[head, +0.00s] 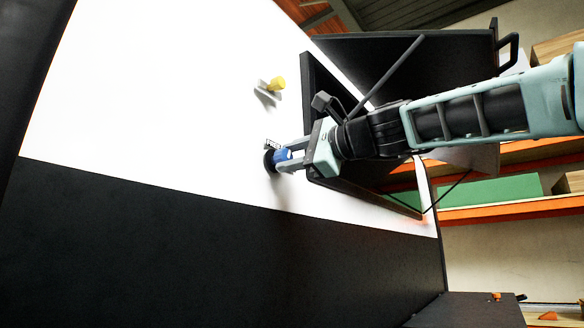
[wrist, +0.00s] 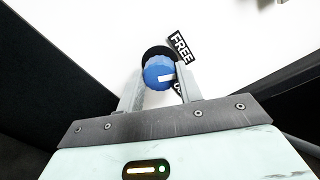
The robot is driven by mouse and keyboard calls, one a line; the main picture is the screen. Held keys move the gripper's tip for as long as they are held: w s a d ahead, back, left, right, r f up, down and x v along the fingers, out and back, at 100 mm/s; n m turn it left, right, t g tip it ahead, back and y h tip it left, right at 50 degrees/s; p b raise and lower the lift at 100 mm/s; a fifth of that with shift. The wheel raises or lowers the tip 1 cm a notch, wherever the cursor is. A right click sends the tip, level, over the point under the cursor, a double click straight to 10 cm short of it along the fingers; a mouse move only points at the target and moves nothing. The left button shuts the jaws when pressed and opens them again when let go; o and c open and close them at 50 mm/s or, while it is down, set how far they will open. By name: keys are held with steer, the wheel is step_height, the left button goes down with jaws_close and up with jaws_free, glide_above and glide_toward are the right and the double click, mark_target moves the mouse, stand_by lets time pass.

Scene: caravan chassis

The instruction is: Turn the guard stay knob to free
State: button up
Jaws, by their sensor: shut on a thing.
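The guard stay knob is a blue ribbed knob (head: 283,155) on a dark round base, fixed to the white panel (head: 150,110). In the wrist view the knob (wrist: 158,72) carries a white pointer mark toward its right side. A black label reading FREE (wrist: 181,48) sits at its upper right. A second label below it is mostly hidden by a finger. My gripper (head: 287,161) is shut on the knob, with one finger on each side; it also shows in the wrist view (wrist: 160,85).
A yellow knob on a pale plate (head: 277,84) stands out from the panel above the blue knob. An open black frame or guard (head: 410,75) with a thin rod is behind my arm at right. Shelves with a green box (head: 490,190) stand at the far right.

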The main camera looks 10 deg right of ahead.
steer(key=shift+f+n+b, duration=0.1)
steer(key=shift+n+b, duration=1.15)
steer(key=shift+n, duration=0.95)
steer(key=o, duration=1)
steer(key=b+v, duration=0.6)
steer(key=v, duration=1.1)
steer(key=shift+s+d, duration=0.15)
steer(key=shift+d, duration=0.05)
